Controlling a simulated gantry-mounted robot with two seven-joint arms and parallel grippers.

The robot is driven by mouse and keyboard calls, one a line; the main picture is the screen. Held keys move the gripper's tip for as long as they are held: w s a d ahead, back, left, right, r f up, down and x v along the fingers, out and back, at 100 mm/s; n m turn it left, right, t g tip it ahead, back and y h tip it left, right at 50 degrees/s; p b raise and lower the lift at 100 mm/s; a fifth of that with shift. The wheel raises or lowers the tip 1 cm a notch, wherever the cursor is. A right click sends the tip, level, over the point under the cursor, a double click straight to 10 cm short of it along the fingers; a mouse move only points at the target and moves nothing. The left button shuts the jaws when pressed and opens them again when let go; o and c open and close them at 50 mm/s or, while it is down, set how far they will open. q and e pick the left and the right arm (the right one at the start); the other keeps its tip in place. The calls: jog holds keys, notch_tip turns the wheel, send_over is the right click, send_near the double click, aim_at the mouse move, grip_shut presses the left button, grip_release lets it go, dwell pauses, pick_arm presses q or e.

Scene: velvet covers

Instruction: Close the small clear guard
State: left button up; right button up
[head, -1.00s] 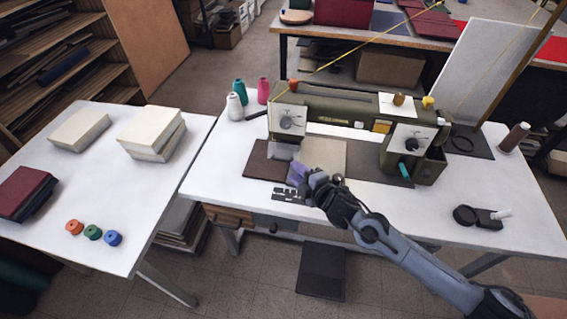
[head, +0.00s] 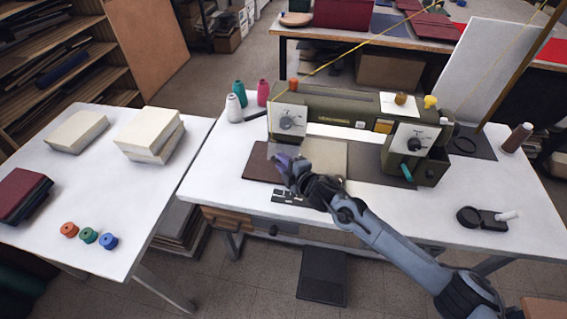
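The olive-green sewing machine (head: 340,118) stands on the white table, with a dial at its left end. My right gripper (head: 281,160), with purple-tinted fingertips, is just below that left end, over the dark brown cover (head: 259,166) and beside the beige piece (head: 326,158). The small clear guard cannot be made out clearly now; the fingers cover the spot below the dial where a pale translucent piece showed earlier. I cannot tell whether the fingers touch it or whether they are open. My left gripper is out of view.
Thread spools (head: 238,93) stand behind the machine's left end. A black round item (head: 468,216) lies at the table's right. The left table (head: 120,195) holds book blocks and small coloured spools.

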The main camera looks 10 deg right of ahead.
grip_shut()
jog(key=shift+f+n+t+b, duration=0.3)
jog(key=shift+f+b, duration=0.3)
jog(key=shift+b, duration=0.5)
jog(key=shift+w, duration=0.1)
jog(key=shift+r, duration=0.15)
jog(key=shift+o, duration=1.3)
grip_release()
jog(key=shift+d+r, duration=0.1)
